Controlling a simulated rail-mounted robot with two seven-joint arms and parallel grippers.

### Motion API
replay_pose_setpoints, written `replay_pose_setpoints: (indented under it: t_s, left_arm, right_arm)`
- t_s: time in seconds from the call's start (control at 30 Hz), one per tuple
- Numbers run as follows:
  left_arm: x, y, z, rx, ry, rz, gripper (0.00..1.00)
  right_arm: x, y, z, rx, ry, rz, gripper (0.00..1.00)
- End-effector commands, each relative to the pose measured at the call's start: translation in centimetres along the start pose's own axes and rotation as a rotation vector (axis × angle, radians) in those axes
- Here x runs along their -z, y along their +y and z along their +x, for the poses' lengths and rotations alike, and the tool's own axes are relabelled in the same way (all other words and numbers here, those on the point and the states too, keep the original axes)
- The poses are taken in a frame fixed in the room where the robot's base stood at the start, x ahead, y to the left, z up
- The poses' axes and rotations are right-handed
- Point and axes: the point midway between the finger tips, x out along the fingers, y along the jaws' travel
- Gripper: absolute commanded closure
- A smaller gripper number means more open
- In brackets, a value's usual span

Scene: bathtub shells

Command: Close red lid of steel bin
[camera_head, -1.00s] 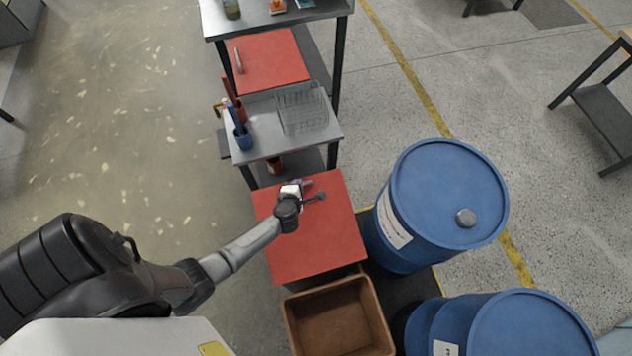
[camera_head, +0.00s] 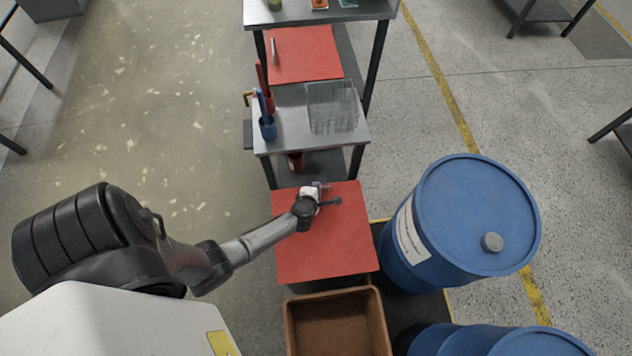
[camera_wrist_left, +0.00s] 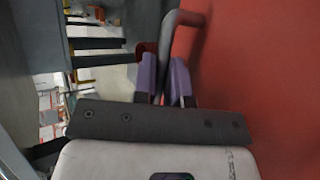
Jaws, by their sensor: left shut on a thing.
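The red lid (camera_head: 325,245) is a flat red panel in the middle of the head view; it fills the right side of the left wrist view (camera_wrist_left: 265,80). The steel bin under it is mostly hidden, and I cannot tell the lid's exact tilt. My left gripper (camera_head: 320,190) is at the lid's far edge. In the left wrist view its purple fingertips (camera_wrist_left: 164,78) are shut on the lid's grey bar handle (camera_wrist_left: 172,45). My right gripper is not in view.
A brown open box (camera_head: 337,322) stands just in front of the lid. Blue drums (camera_head: 465,215) stand close on the right. Behind is a steel table (camera_head: 290,108) with a wire basket (camera_head: 333,108) and a blue cup (camera_head: 268,130). A second red panel (camera_head: 312,55) lies farther back. Left floor is clear.

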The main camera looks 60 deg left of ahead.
Motion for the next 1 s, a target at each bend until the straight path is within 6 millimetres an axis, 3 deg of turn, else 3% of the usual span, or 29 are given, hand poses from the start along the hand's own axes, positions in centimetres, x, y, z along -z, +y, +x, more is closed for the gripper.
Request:
replay_pose_setpoints:
  t_s: [0.3,0.73,1.0]
  left_arm:
    - [0.3,0.0,0.1,-0.001,0.005,0.004,0.62]
    - [0.1,-0.1,-0.5,0.002,0.003,0.001,0.62]
    - [0.1,0.1,-5.0,0.004,0.004,-0.001,0.62]
  right_arm:
    - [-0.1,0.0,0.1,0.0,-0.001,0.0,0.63]
    - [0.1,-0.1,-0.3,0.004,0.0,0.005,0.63]
    - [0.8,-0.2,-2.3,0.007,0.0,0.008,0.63]
